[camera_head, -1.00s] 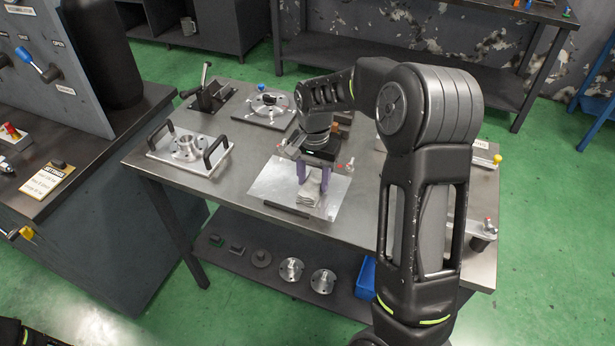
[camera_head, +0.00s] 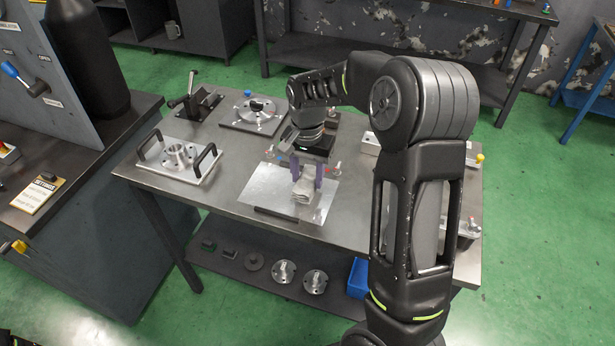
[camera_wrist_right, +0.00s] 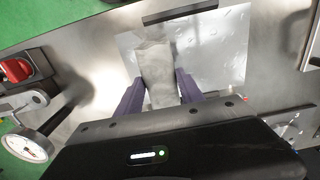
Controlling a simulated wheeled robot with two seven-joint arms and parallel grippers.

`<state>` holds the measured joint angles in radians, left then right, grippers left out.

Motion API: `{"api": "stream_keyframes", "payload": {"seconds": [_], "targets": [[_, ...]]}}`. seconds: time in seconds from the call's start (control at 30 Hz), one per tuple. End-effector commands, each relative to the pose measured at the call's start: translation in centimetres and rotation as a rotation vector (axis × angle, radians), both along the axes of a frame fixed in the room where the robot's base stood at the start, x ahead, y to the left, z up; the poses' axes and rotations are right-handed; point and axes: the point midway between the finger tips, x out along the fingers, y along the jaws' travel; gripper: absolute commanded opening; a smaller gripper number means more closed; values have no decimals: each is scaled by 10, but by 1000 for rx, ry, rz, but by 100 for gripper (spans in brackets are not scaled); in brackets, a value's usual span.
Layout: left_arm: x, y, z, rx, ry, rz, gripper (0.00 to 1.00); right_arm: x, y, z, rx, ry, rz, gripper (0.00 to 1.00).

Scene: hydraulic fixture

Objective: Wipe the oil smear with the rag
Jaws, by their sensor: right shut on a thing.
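The grey-white rag (camera_head: 303,192) is bunched between the purple fingers of my right gripper (camera_head: 307,177). The gripper points down and is shut on the rag, over the shiny metal sheet (camera_head: 262,188) on the workbench. In the right wrist view the rag (camera_wrist_right: 154,72) hangs out past the fingers over the sheet (camera_wrist_right: 225,60). Small marks and glints show on the sheet there, but I cannot pick out the oil smear for certain. Whether the rag touches the sheet is unclear. My left gripper is not in view.
A black bar (camera_head: 276,217) lies along the sheet's front edge. A plate with two handles (camera_head: 180,158) stands left, a round fixture (camera_head: 257,108) behind. A dial gauge (camera_wrist_right: 25,146) shows in the wrist view. Flanged parts (camera_head: 285,271) and a blue bin (camera_head: 358,278) are on the lower shelf.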

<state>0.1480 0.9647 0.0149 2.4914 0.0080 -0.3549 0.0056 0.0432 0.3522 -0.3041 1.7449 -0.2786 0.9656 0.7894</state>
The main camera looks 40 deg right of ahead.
Motion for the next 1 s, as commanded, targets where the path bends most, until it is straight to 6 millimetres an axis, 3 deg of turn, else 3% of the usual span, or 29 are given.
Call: {"api": "stream_keyframes", "payload": {"seconds": [0.13, 0.57, 1.0], "targets": [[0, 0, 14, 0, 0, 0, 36, 0, 0, 18, 0, -1, 0, 0], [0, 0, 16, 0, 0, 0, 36, 1, 0, 21, 0, -2, 0, 0], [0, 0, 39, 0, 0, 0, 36, 1, 0, 52, 0, -4, 0, 0]]}}
